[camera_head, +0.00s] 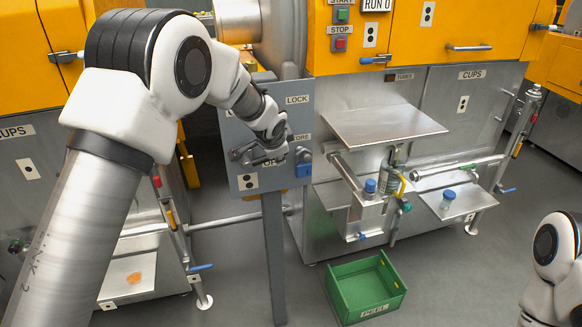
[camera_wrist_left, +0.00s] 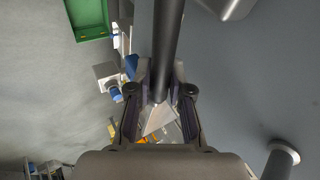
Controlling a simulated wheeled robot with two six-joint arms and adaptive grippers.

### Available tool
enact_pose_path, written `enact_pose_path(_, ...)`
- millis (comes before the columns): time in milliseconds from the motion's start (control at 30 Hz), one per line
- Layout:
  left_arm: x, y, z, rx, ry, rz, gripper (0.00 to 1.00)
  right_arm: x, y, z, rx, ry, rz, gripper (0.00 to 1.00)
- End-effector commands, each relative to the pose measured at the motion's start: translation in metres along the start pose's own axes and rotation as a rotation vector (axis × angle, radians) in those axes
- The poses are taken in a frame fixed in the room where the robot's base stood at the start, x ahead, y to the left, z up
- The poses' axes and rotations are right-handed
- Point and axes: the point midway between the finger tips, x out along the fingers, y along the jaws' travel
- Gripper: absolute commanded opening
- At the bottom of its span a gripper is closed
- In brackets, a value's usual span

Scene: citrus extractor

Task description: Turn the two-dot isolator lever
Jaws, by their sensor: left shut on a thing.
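The grey isolator panel (camera_head: 237,133) stands on a post left of the middle, with a two-dot plate (camera_head: 247,181) at its lower left. My left gripper (camera_head: 262,155) is at the panel just above this plate and hides most of the lever there. In the left wrist view a dark lever bar (camera_wrist_left: 168,45) runs down between the fingers of my left gripper (camera_wrist_left: 162,98), which is shut on it. A blue padlock (camera_head: 303,169) hangs at the panel's right side. My right gripper is out of view.
The post (camera_head: 273,255) goes down to the floor. A green crate (camera_head: 338,295) lies on the floor right of it. Grey floor is clear in front.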

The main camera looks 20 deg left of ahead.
Motion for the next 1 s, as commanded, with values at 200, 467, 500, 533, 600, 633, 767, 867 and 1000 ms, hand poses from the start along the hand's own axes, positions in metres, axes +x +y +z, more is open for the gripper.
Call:
enact_pose_path(200,0.008,0.005,-0.004,0.082,-0.117,-0.006,0.00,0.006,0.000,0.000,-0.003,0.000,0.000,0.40)
enact_pose_path(467,0.015,0.010,-0.001,0.149,-0.222,-0.005,0.00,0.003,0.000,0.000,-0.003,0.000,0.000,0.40)
enact_pose_path(500,0.016,0.011,-0.001,0.155,-0.231,-0.006,0.00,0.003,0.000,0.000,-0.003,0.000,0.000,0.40)
enact_pose_path(533,0.016,0.011,-0.001,0.158,-0.238,-0.006,0.00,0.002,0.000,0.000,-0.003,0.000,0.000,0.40)
enact_pose_path(600,0.017,0.012,-0.001,0.165,-0.248,-0.006,0.00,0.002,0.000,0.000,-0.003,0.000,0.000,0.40)
enact_pose_path(633,0.018,0.012,0.000,0.167,-0.251,-0.006,0.00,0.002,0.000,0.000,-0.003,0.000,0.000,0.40)
enact_pose_path(767,0.018,0.013,0.000,0.172,-0.260,-0.005,0.00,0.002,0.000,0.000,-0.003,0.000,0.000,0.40)
enact_pose_path(867,0.019,0.013,0.001,0.173,-0.261,-0.005,0.00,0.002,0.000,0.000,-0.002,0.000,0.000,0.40)
enact_pose_path(1000,0.019,0.013,0.001,0.173,-0.261,-0.004,0.00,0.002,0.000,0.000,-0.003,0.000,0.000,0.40)
